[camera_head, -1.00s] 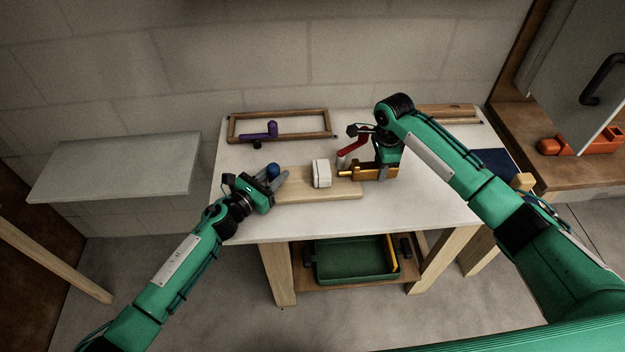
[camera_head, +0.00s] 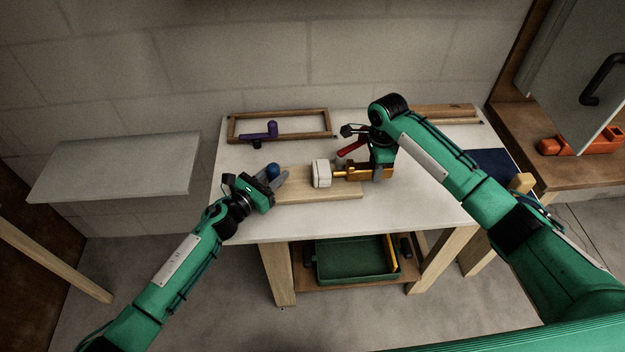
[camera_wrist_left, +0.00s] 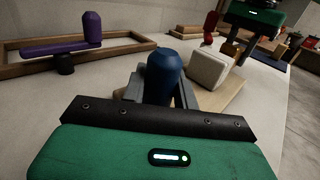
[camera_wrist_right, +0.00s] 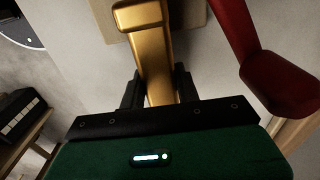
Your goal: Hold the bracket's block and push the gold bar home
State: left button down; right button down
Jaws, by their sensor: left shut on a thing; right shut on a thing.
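A white block (camera_head: 321,173) stands on a pale wooden board (camera_head: 340,192), seen also in the left wrist view (camera_wrist_left: 208,68). The gold bar (camera_head: 352,171) lies level at its right, its slim left end meeting the block's right face; how deep it sits is hidden. My right gripper (camera_head: 378,174) is shut on the bar's thicker right part, also seen in the right wrist view (camera_wrist_right: 155,60). My left gripper (camera_head: 279,178) is shut on a blue rounded knob (camera_head: 273,170) at the board's left end. In the left wrist view the knob (camera_wrist_left: 163,75) stands between the fingers.
A red handle (camera_head: 351,147) is just behind the gold bar, close to my right gripper. A wooden frame with a purple handle (camera_head: 262,133) lies at the back left. The table's front (camera_head: 400,210) is clear. A green tray (camera_head: 350,262) sits below.

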aim_at(359, 166)
jog(key=shift+a, duration=2.5)
dwell(0.8)
jog(key=c, duration=0.9)
grip_release()
jog(key=shift+d, duration=0.1)
notch_tip(359, 166, up, 12)
jog(key=shift+r, duration=0.1)
pick_arm(q)
jog(key=c, duration=1)
grip_release()
jog(key=shift+a, duration=0.1)
